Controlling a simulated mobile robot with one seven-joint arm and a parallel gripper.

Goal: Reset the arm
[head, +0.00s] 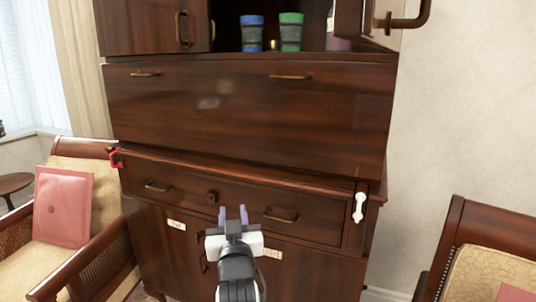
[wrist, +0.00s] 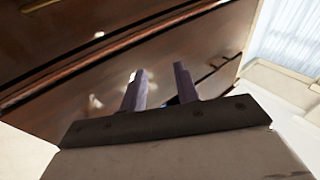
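My gripper (head: 233,216) is in the lower middle of the head view, in front of the lower drawer of a dark wooden cabinet (head: 245,110). Its two purple fingers stand apart with nothing visible between them. The fingers also show in the wrist view (wrist: 160,88), spread apart, with the cabinet's dark wood (wrist: 100,95) behind them. I cannot tell whether the fingertips touch the cabinet front.
A blue cup (head: 252,34) and a green cup (head: 291,32) stand in the open upper compartment, its door (head: 378,25) swung out at right. Armchairs stand at left (head: 85,225) and right (head: 490,245). A white handle-like object (head: 359,207) is at the cabinet's right edge.

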